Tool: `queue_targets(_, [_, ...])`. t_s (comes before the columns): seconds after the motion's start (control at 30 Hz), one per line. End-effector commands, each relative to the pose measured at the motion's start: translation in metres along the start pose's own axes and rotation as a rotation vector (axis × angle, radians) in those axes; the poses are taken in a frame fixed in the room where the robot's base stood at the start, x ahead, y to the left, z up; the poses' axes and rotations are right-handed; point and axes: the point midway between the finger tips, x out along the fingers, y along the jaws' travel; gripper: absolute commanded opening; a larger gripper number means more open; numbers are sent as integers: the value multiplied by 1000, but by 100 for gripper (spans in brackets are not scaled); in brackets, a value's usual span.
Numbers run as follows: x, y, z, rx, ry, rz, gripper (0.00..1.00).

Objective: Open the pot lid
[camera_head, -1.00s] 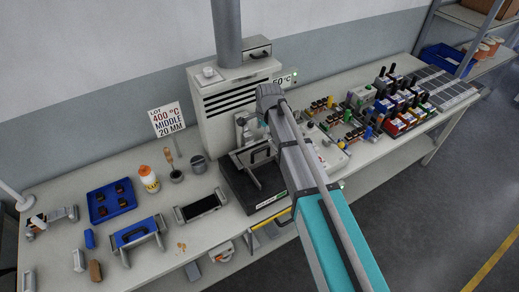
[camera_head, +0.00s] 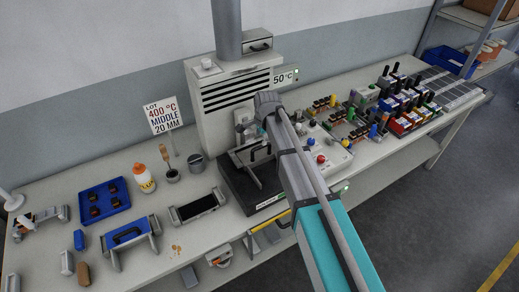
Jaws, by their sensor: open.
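A black solder pot unit (camera_head: 240,192) stands on the bench below the grey vented housing, with a light label on its front edge. A grey frame-like part lies across its top; I take this for the lid, but cannot make out its handle clearly. My gripper (camera_head: 256,152) is over the pot's upper right part, pointing down, with dark fingertips close to the grey part. It is open. My arm hides the pot's right side, and I cannot tell whether the fingers touch the lid.
The vented housing (camera_head: 238,100) with its duct stands close behind my gripper. A dark tray with grey ends (camera_head: 199,206), a blue rack (camera_head: 128,236), a bottle (camera_head: 144,179) and a blue tray (camera_head: 104,200) lie to the left. A control box (camera_head: 326,150) and connector boards stand right.

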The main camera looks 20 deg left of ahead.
Motion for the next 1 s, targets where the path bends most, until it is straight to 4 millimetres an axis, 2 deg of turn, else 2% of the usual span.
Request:
queue_targets(0.03, [8,0,0,0,0,0,57])
queue_targets(0.6, [50,1,-1,1,0,0,57])
queue_targets(1.0, [57,0,-1,2,0,0,57])
